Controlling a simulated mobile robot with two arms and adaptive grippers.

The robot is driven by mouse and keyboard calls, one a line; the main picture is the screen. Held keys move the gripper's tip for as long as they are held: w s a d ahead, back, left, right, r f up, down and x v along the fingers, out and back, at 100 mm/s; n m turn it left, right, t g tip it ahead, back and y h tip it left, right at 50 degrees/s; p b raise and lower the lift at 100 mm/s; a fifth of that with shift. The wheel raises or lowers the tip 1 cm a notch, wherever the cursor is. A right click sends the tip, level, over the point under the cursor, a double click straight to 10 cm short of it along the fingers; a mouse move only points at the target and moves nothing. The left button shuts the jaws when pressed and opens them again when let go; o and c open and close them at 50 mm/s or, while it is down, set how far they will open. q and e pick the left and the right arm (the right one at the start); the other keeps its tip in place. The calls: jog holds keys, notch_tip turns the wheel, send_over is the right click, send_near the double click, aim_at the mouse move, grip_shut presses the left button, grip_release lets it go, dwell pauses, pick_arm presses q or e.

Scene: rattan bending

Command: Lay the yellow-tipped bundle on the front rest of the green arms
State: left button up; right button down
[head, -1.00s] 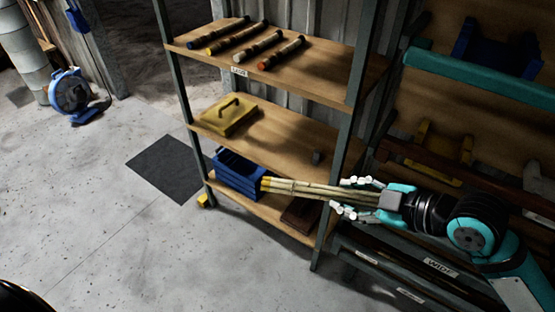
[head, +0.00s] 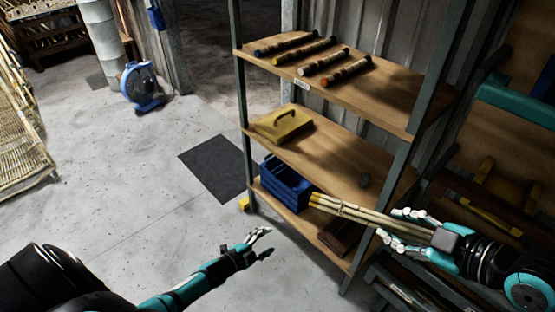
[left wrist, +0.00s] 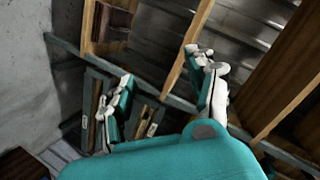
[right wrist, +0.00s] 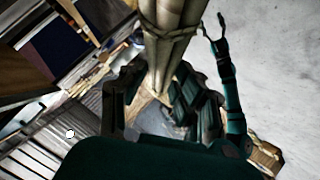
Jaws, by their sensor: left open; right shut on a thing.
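The bundle of pale canes (head: 350,212) has yellow tips at its left end in the head view, beside the blue crate. My right gripper (head: 398,227) is shut around the bundle near its right end. In the right wrist view the tied bundle (right wrist: 172,40) runs up from between the fingers. My left gripper (head: 266,243) is open and empty over the floor in front of the shelf; its spread fingers show in the left wrist view (left wrist: 160,92). A green bar (head: 520,100) shows at the right edge of the head view; I cannot tell a front rest on it.
A shelf unit (head: 345,160) holds several dark rods with coloured bands, a yellow case (head: 283,124) and a blue crate (head: 285,186). Yellow brackets (head: 490,205) are at right. A blue fan (head: 141,87) stands at the back left. The floor at left is mostly clear.

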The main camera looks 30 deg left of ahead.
pick_arm(q)
jog(key=w+d+r+m+g+h, duration=0.1)
jog(key=w+d+r+m+h, duration=0.2)
jog(key=r+m, duration=0.5)
jog(key=w+r+m+h, duration=0.2)
jog(key=r+m+h, duration=0.25)
jog(key=r, duration=0.75)
jog(key=w+d+r+m+g+h, duration=0.1)
jog(key=w+d+r+m+h, duration=0.15)
jog(key=r+m+h, duration=0.5)
jog(key=s+d+r+m+g, duration=0.25)
jog(key=r+m+g, duration=0.4)
jog(key=r, duration=0.35)
jog(key=m+g+y, duration=0.4)
jog(key=m+g, duration=0.1)
jog(key=m, duration=0.6)
send_near(325, 198)
jog(key=w+a, duration=0.2)
jog(key=shift+g+y, duration=0.25)
jog(key=shift+y, duration=0.15)
jog(key=x, duration=0.8)
jog(key=s+x, duration=0.1)
jog(key=x, duration=0.3)
jog(key=shift+d+r, duration=0.15)
jog(key=shift+r, duration=0.15)
jog(key=shift+c, duration=0.3)
